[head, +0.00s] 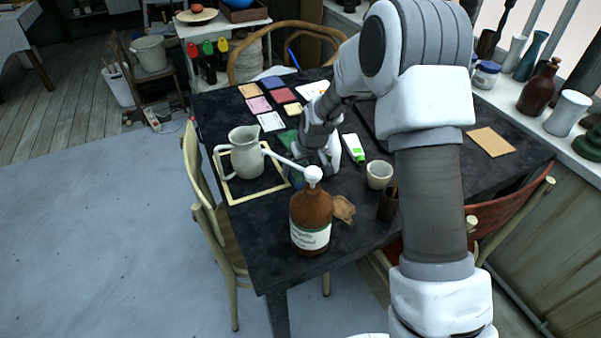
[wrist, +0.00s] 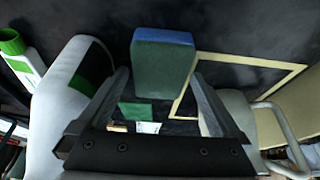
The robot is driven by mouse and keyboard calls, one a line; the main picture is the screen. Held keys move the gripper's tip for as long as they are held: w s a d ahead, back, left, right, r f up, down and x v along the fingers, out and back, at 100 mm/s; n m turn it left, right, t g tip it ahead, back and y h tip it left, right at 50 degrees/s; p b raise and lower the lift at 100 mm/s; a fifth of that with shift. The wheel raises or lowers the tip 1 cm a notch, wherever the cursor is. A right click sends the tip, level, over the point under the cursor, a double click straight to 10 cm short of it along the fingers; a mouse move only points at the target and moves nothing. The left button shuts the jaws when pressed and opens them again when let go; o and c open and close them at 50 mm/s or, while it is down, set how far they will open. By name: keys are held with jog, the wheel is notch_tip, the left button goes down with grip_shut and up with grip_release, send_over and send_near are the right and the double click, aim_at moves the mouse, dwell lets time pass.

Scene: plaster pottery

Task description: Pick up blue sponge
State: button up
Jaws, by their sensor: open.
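The sponge (wrist: 162,62) shows in the wrist view as a block with a blue face at the top and a dark green body. It lies on the dark table, in line with the gap between my fingers. My gripper (wrist: 162,88) is open, one finger on each side of the sponge's near end. I cannot tell whether either finger touches it. In the head view my gripper (head: 320,168) is low over the table, and the sponge (head: 297,179) is partly hidden beside it, near the pale square frame.
A pale jug (head: 246,152) stands by the square frame (head: 222,182). A green-capped tube (head: 354,148) and a pale cup (head: 379,175) are to the right. Coloured tiles (head: 258,105) lie behind.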

jog(key=shift+f+b, duration=0.2)
jog(key=shift+b, duration=0.1)
dwell(0.4)
jog(key=c, duration=1.3)
jog(key=shift+r+p, duration=0.5)
jog(key=shift+r, duration=0.1)
notch_tip(320, 180, up, 9)
jog(key=shift+r+p, duration=0.15)
jog(key=shift+p, duration=0.55)
